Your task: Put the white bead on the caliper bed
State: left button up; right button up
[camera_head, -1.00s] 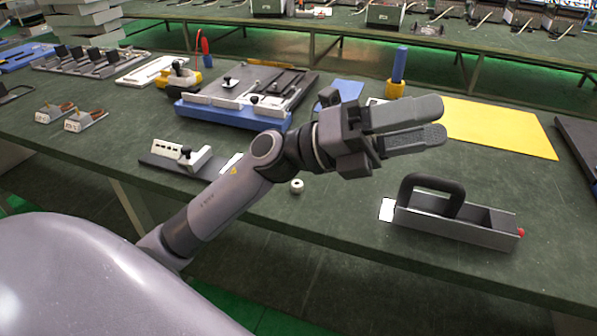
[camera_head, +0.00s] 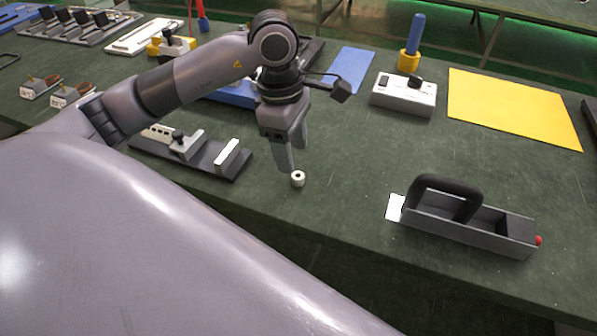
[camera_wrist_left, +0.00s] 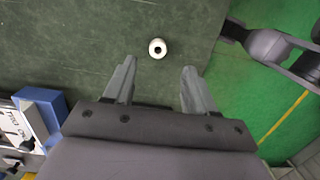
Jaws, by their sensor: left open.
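The white bead (camera_head: 298,179), a small ring with a dark hole, stands on the green table near its front edge. It also shows in the left wrist view (camera_wrist_left: 157,48), just beyond the fingertips and centred between them. My left gripper (camera_head: 290,160) points down, open and empty, close above and behind the bead. Its two fingers stand apart in the wrist view (camera_wrist_left: 160,70). The caliper, with its dark bed (camera_head: 211,165), lies left of the bead. It carries a white slider with a black knob and a white end block. My right gripper is not in view.
A grey open box with a black handle (camera_head: 470,222) stands to the right. Behind are a white switch box (camera_head: 403,94), a yellow sheet (camera_head: 512,105) and a blue-and-yellow post (camera_head: 411,45). The table between the bead and the grey box is clear.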

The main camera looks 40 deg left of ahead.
aim_at(297, 171)
pick_arm(q)
jog(key=f, duration=0.4)
jog(key=f+p, duration=0.1)
jog(key=f, duration=0.1)
jog(key=shift+w+d, duration=0.25)
jog(key=shift+d, duration=0.15)
jog(key=shift+c, duration=0.3)
grip_shut()
